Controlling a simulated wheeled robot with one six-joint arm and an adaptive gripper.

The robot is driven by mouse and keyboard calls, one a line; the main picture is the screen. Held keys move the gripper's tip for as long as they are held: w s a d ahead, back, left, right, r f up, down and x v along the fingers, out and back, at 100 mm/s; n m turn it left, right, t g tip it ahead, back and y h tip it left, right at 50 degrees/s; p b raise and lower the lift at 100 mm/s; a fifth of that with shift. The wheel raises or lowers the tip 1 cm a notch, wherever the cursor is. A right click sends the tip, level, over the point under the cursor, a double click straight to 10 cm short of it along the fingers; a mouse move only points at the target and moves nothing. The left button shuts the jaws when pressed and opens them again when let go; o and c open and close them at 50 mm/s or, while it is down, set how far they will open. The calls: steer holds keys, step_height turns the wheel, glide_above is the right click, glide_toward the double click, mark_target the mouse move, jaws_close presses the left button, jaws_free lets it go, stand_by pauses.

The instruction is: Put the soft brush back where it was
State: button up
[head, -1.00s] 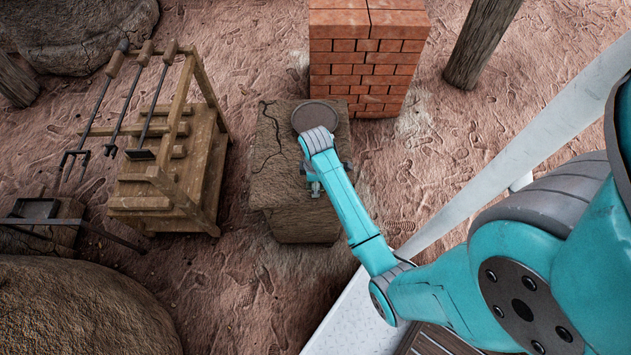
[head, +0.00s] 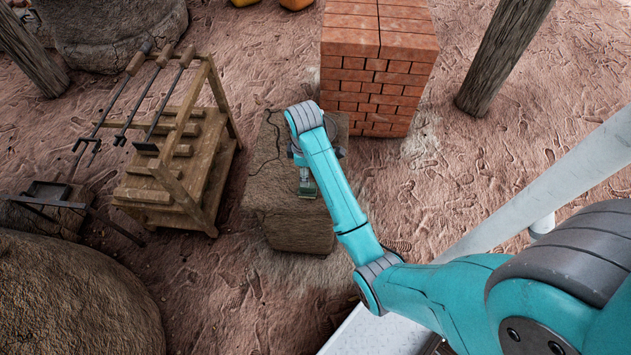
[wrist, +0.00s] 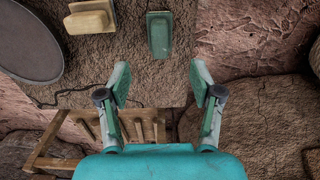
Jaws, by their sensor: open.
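A pale block with a raised handle (wrist: 90,17) and a green block-like tool (wrist: 160,33) lie on the rough stone block (head: 270,190), side by side in the wrist view. I cannot tell for certain which is the soft brush. My gripper (wrist: 161,82) is open and empty. Its two fingers are wide apart, with the green tool lying beyond their tips in the picture, between their lines. In the head view my gripper (head: 306,182) is over the front part of the stone block, and my arm hides much of the top.
A dark round disc (wrist: 30,42) lies beside the pale block. A wooden rack (head: 180,165) with long-handled tools stands left of the stone block. A brick stack (head: 375,65) stands behind it, with a wooden post (head: 505,55) to the right.

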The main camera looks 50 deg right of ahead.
steer(key=shift+r, duration=0.35)
steer(key=s+a+f+m+t, duration=0.2)
steer(key=s+a+f+t, duration=0.1)
steer(key=s+a+f, duration=0.5)
steer(key=s+a+m+t+h, duration=0.15)
steer(key=s+a+t, duration=0.25)
steer(key=s, duration=0.5)
steer(key=s+a+r+m+t, duration=0.2)
steer(key=s+r+t, duration=0.2)
steer(key=s+r, duration=0.4)
steer(key=s+a+r+m+t+y, duration=0.1)
steer(key=s+a+r+m+t, duration=0.1)
steer(key=s+r, duration=0.7)
step_height(320, 180, up, 6)
steer(key=shift+s+a+r+t, duration=0.15)
steer(key=shift+a+r+t, duration=0.05)
steer(key=shift+a+t, duration=0.7)
